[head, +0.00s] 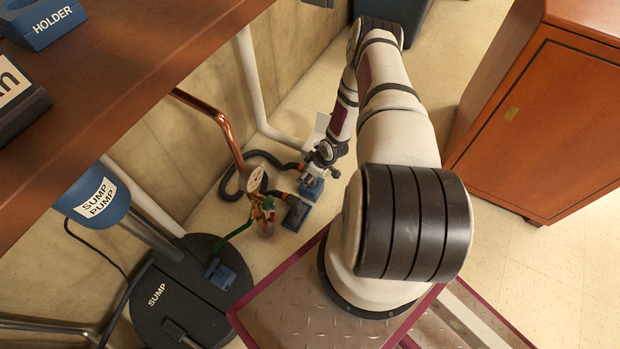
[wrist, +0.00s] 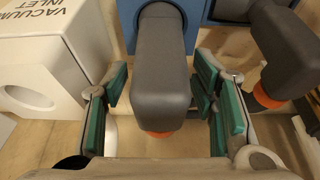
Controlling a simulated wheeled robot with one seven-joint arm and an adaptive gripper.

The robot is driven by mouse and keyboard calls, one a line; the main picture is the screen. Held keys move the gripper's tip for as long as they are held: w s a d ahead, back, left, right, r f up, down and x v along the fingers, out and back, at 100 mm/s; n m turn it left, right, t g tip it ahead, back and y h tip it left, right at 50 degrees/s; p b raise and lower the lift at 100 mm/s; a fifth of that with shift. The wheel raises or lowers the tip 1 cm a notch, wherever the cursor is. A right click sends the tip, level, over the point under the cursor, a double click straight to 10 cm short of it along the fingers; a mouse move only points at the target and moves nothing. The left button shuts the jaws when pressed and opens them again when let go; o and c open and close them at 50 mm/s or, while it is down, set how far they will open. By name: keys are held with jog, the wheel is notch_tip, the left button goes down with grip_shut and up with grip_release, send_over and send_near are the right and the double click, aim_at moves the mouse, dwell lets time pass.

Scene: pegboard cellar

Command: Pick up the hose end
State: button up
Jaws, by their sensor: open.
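A dark grey blocky hose end (wrist: 162,75) with an orange tip shows in the wrist view, seated against a blue holder (wrist: 192,25). My gripper (wrist: 163,100) is open, with green-padded fingers on its left and right sides. A visible gap separates the left pads from it; the right pads are closer, and I cannot tell whether they touch. In the head view, my gripper (head: 316,168) is low near the wall, above a blue holder (head: 311,188). It hides most of the piece there.
A second dark piece with an orange ring (wrist: 280,55) is at right in the wrist view. A white vacuum inlet box (wrist: 45,55) stands left. A black hose (head: 228,185), copper pipe (head: 215,115) and round sump lid (head: 185,300) lie left of my arm. A wooden cabinet (head: 545,110) stands right.

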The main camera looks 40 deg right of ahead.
jog(key=shift+w+f, duration=0.1)
jog(key=shift+f, duration=0.35)
grip_shut()
jog(key=shift+r, duration=0.2)
jog(key=shift+r, duration=0.3)
notch_tip(320, 180, up, 3)
jog(key=shift+r+p, duration=0.15)
jog(key=shift+p, duration=1.05)
jog(key=s+a+p, duration=0.3)
jog(key=s+p, duration=0.1)
jog(key=s, duration=1.1)
jog(key=shift+s+r+p, duration=0.35)
jog(key=shift+s+r, duration=0.05)
jog(key=shift+r, duration=0.1)
